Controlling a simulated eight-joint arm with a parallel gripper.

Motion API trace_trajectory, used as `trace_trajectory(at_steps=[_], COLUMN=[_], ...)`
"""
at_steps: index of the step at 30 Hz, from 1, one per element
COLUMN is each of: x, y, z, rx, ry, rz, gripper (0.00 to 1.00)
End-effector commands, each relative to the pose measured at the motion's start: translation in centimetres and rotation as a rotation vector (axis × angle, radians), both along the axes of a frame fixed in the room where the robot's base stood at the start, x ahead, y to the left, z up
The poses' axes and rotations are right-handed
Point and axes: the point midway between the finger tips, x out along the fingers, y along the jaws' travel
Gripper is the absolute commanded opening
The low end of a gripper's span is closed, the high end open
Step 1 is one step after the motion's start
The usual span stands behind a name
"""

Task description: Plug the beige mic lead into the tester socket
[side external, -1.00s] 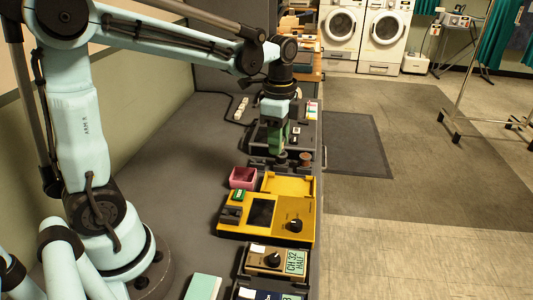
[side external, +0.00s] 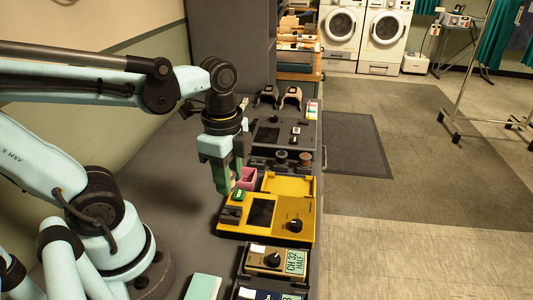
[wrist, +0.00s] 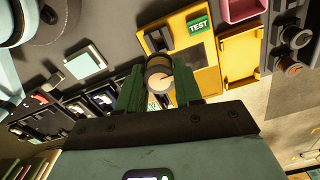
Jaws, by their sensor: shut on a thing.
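The yellow tester (side external: 282,212) lies on the bench with a dark screen, a black knob and a green label. In the wrist view the tester (wrist: 208,78) shows a green TEST label. My gripper (side external: 228,188) is above the tester's far left corner, pointing down. In the wrist view my gripper (wrist: 159,84) is shut on the mic lead (wrist: 160,80), a short round plug with a beige end and a dark band. A ringed round part shows just beyond the plug near the tester's dark block. I cannot tell whether they touch. The tester socket is not clearly seen.
A pink bin (side external: 248,178) stands just behind the tester, close to my gripper. Dark posts (side external: 305,158) stand behind it. Two upright holders (side external: 291,97) stand at the far end. The bench left of the tester is clear.

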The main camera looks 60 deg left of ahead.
Motion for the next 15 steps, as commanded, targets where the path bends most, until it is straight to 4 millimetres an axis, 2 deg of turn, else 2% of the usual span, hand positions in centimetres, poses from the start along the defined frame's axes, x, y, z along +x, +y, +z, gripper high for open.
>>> trace_trajectory(at_steps=[15], x=[0.1], y=[0.0], z=[-4.3], rx=[0.000], ry=[0.000], rz=[0.000], gripper=[0.06])
